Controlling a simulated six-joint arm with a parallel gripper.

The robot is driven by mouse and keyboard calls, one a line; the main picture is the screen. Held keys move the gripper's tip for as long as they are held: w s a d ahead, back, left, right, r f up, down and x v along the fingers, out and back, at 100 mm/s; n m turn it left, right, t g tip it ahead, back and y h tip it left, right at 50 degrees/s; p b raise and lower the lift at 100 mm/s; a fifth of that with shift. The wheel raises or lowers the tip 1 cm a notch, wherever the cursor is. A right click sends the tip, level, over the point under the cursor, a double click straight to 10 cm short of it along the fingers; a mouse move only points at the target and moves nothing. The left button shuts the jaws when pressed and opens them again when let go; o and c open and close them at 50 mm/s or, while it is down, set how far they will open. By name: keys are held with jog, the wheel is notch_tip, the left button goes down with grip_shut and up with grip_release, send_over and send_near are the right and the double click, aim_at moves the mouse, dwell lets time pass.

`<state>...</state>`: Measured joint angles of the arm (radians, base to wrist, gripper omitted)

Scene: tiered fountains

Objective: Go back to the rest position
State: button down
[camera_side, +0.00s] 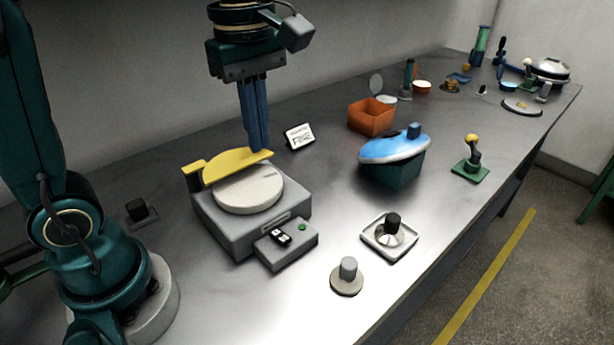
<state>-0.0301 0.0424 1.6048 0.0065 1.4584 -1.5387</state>
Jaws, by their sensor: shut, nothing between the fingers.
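My gripper (259,146) hangs down from the top of the picture, above the back part of the grey device. Its two long blue fingers are together, with nothing held between them. The fingertips end close to the edge of a yellow plate (232,166); I cannot tell whether they touch it. The yellow plate stands along the back of a grey box-shaped device (210,217) that has a round pale disc (248,190) on top.
A control box with a switch and green button (302,227) sits at the device's front. A white sign (299,136), an orange box (371,117), a dark bin with a tilted blue lid (393,147) and a square white dish (372,239) stand to the right. Bare table lies between.

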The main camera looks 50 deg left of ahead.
jog(key=s+f+m+t, duration=0.4)
jog(key=s+m, duration=0.4)
jog(key=m, duration=0.9)
jog(key=shift+d+t, duration=0.45)
jog(key=shift+t, duration=0.05)
jog(key=c, duration=1.2)
grip_release()
jog(key=shift+w+m, duration=0.1)
jog(key=shift+m, duration=0.2)
jog(key=shift+c, duration=0.2)
jog(key=o, duration=0.6)
jog(key=shift+r, duration=0.1)
jog(key=shift+c, duration=0.2)
jog(key=n+g+h, duration=0.4)
jog(key=n, duration=1.1)
send_over(280, 235)
notch_tip(280, 235, down, 4)
jog(key=a+f+n+g, duration=0.1)
jog(key=a+f+n, duration=0.1)
jog(key=shift+a+f, duration=0.15)
jog(key=shift+f, duration=0.25)
jog(key=shift+a+f+n+h, duration=0.1)
jog(key=shift+f+n+h, duration=0.2)
jog(key=shift+f, duration=0.25)
jog(key=shift+x, duration=2.3)
